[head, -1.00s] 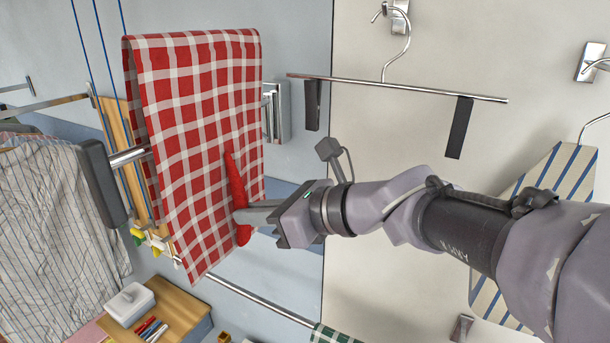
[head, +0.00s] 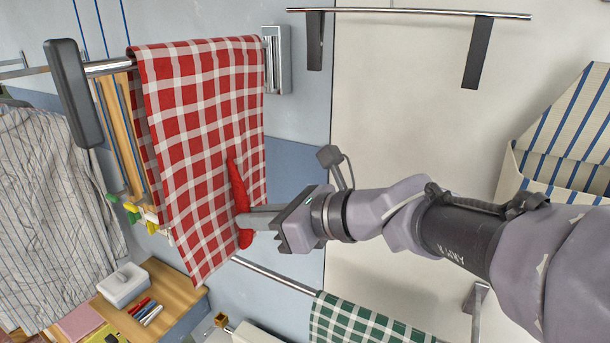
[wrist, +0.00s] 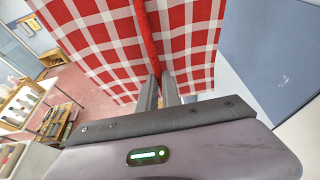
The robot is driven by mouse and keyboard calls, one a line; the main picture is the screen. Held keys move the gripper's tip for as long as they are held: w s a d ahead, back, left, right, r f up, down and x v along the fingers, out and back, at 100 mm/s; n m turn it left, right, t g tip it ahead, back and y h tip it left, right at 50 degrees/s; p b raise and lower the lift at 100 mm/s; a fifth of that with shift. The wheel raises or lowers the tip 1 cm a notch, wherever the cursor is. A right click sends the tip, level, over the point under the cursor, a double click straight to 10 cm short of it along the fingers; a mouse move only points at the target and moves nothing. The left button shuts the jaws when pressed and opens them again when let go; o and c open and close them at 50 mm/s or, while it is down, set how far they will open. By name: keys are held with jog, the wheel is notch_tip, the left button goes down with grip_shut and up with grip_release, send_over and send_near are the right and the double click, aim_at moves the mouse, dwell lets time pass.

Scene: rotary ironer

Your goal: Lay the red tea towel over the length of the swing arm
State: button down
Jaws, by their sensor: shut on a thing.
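The red-and-white checked tea towel (head: 195,120) is folded over, its top fold level with the swing arm (head: 108,68), a metal bar with a dark end cap (head: 72,95). The bar runs into the fold from the left; the towel hides most of its length. The front layer hangs on the near side, and a strip of back layer shows at left. I cannot tell whether the fold rests on the bar. My gripper (head: 245,223) is shut on a pinched red ridge of the front layer. The wrist view shows the towel (wrist: 100,45) rising from between my fingers (wrist: 160,88).
A wall bracket (head: 277,60) stands just right of the towel. A lower rail (head: 275,273), a green checked towel (head: 365,318) and a wooden worktop (head: 165,295) lie below. A striped shirt (head: 45,210) hangs at left.

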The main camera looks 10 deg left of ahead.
jog(key=shift+f+b, duration=0.3)
jog(key=shift+f, duration=0.1)
dwell(0.3)
jog(key=c, duration=1.5)
grip_release()
jog(key=shift+o, duration=0.2)
jog(key=f+v, duration=0.1)
jog(key=v, duration=0.7)
jog(key=s+d+f+n+h+b, duration=0.3)
jog(key=s+d+f+n+b, duration=0.1)
jog(key=f, duration=0.5)
jog(key=s+d+f+n+h+b, duration=0.4)
jog(key=s+d+f+n+b, duration=0.1)
jog(key=f+n, duration=0.3)
jog(key=s+d+f+n+h+b, duration=0.3)
jog(key=s+d+f+n, duration=0.3)
jog(key=f, duration=0.4)
jog(key=shift+d+t+h+b, duration=0.3)
jog(key=shift+d+h+b, duration=0.15)
jog(key=shift+b, duration=0.3)
jog(key=shift+f, duration=0.15)
